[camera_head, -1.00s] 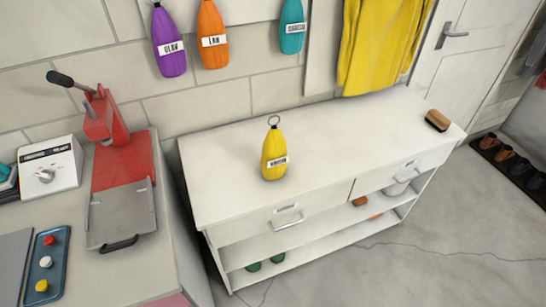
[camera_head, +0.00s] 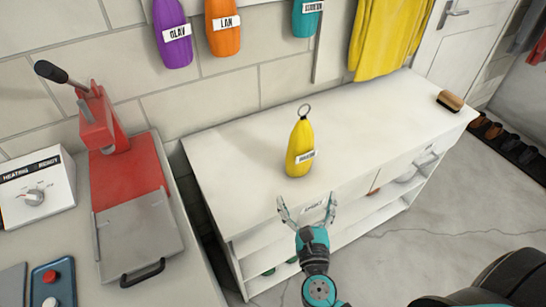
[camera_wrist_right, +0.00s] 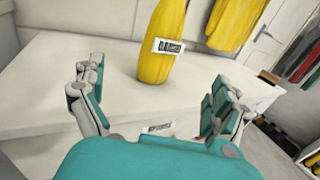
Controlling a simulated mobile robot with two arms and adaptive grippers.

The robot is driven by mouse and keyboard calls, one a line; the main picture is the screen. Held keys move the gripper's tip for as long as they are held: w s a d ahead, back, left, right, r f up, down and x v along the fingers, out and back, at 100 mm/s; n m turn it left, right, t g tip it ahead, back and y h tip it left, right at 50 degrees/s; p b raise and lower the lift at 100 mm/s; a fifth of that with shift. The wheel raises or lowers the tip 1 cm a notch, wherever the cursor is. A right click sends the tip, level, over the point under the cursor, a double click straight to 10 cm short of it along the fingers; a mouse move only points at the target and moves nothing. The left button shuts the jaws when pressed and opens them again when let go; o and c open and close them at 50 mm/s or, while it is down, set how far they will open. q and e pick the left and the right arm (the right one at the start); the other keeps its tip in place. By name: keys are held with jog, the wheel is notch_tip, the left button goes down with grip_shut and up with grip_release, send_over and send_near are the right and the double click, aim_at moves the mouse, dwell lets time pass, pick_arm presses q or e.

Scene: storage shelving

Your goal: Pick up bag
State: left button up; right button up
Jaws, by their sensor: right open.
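A yellow bag (camera_head: 300,148) with a white label and a ring on top stands upright on the white cabinet top, near its front edge. My right gripper (camera_head: 306,208) is open and empty, just in front of the cabinet and below the bag in the head view. In the right wrist view the bag (camera_wrist_right: 162,45) stands beyond the two spread fingers (camera_wrist_right: 160,100), between them and apart from them. Its top is cut off there. More bags hang on the wall: purple (camera_head: 170,35), orange (camera_head: 222,28) and teal (camera_head: 306,18). My left gripper is not in view.
The white cabinet (camera_head: 225,155) has drawers and open shelves; a brush (camera_head: 450,101) lies at its right end. A red press (camera_head: 120,160) and a heating box (camera_head: 38,190) stand on the left counter. Yellow cloth (camera_head: 388,35) hangs behind. The cabinet top around the bag is clear.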

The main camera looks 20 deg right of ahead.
jog(key=p, duration=0.2)
send_near(303, 157)
jog(key=w, duration=0.1)
jog(key=shift+m, duration=0.4)
jog(key=p+x, duration=0.1)
jog(key=x, duration=0.5)
jog(key=shift+w+d+p, duration=0.15)
jog(key=shift+p, duration=0.15)
jog(key=shift+x, duration=0.85)
jog(key=x, duration=0.2)
jog(key=f+p+x, duration=0.1)
jog(key=x, duration=0.1)
jog(key=shift+w+d, duration=0.15)
jog(key=shift+d, duration=0.1)
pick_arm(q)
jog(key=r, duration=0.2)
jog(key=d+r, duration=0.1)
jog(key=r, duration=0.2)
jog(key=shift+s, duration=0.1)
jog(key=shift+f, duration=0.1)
pick_arm(e)
jog(key=shift+r, duration=0.1)
jog(key=shift+c, duration=1.2)
jog(key=c, duration=1.2)
